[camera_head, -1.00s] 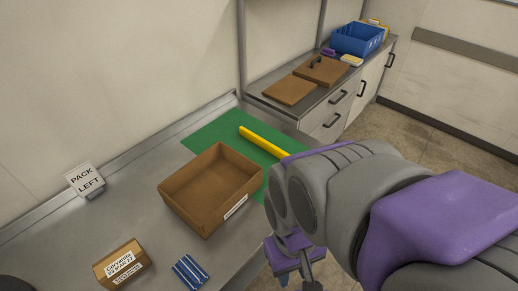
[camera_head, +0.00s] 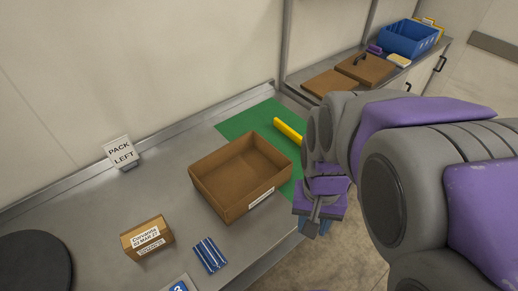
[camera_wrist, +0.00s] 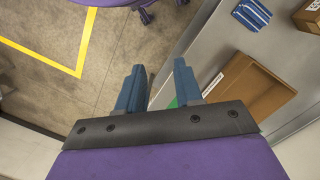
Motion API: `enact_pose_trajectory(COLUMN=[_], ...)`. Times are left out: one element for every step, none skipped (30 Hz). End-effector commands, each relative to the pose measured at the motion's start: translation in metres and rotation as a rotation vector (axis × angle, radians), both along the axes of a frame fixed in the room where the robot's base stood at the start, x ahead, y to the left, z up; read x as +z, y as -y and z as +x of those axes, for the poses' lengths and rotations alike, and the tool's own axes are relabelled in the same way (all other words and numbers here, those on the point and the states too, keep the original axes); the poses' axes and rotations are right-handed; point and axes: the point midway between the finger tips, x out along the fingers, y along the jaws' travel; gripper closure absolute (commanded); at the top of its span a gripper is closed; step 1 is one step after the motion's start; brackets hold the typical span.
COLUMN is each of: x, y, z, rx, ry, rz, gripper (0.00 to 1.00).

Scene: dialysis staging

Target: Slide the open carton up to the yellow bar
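The open brown carton (camera_head: 228,206) sits on the grey bench, its far right part over the edge of the green mat (camera_head: 238,123). The yellow bar (camera_head: 288,132) lies on the mat beyond the carton, with a gap between them; my arm hides its right end. My gripper (camera_head: 315,228) is off the bench's front edge, right of the carton and not touching it. In the wrist view, its two blue fingers (camera_wrist: 160,85) are apart with nothing between them. The carton (camera_wrist: 245,90) shows right of the fingers there.
A PACK LEFT sign (camera_head: 121,152) is at the back wall. A side counter (camera_head: 300,91) holds brown boards and a blue bin (camera_head: 409,39).

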Motion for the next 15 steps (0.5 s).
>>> enact_pose_trajectory(x=[-0.003,-0.005,-0.007,-0.009,-0.012,-0.016,-0.020,-0.022,-0.028,-0.033,-0.037,-0.044,-0.049,-0.054,-0.063], y=[0.000,-0.001,-0.002,-0.004,-0.006,-0.008,-0.010,-0.011,-0.014,-0.016,-0.018,-0.022,-0.025,-0.028,-0.032], z=[0.021,0.032,0.047,0.059,0.070,0.084,0.096,0.108,0.122,0.133,0.144,0.158,0.168,0.178,0.191], rx=[-0.048,-0.077,-0.117,-0.145,-0.173,-0.210,-0.236,-0.262,-0.296,-0.320,-0.345,-0.376,-0.399,-0.422,-0.451], ry=[0.002,0.006,0.014,0.019,0.024,0.028,0.034,0.043,0.049,0.054,0.061,0.067,0.073,0.075,0.079], rz=[-0.011,-0.017,-0.023,-0.029,-0.034,-0.041,-0.046,-0.049,-0.055,-0.057,-0.060,-0.064,-0.065,-0.067,-0.068], gripper=[0.65,0.65,0.65,0.65,0.65,0.65,0.65,0.65,0.65,0.65,0.65,0.65,0.65,0.65,0.65])
